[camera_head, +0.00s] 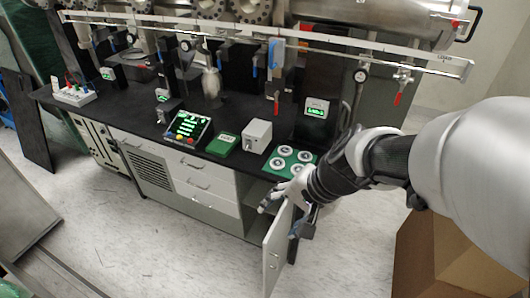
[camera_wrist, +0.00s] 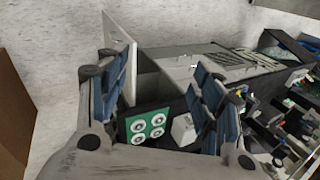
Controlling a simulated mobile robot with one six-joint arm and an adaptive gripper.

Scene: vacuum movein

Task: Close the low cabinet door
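The low cabinet door (camera_head: 276,252) stands swung open at the right end of the bench, a pale upright panel with a small handle low on its face. In the wrist view the door (camera_wrist: 119,36) shows at upper left, partly hidden by one finger. My gripper (camera_head: 285,218) is at the door's top edge, with one finger on each side of it in the head view. Its fingers (camera_wrist: 160,85) are spread wide with nothing clamped between them. Whether a finger touches the door, I cannot tell. The cabinet opening (camera_head: 257,190) is partly hidden behind my gripper.
The black bench top (camera_head: 222,152) carries a green plate with white rings (camera_head: 289,162), a grey box (camera_head: 257,136) and a control panel (camera_head: 188,126). Drawers (camera_head: 205,183) sit left of the opening. A cardboard box (camera_head: 435,255) stands at right. The floor in front is clear.

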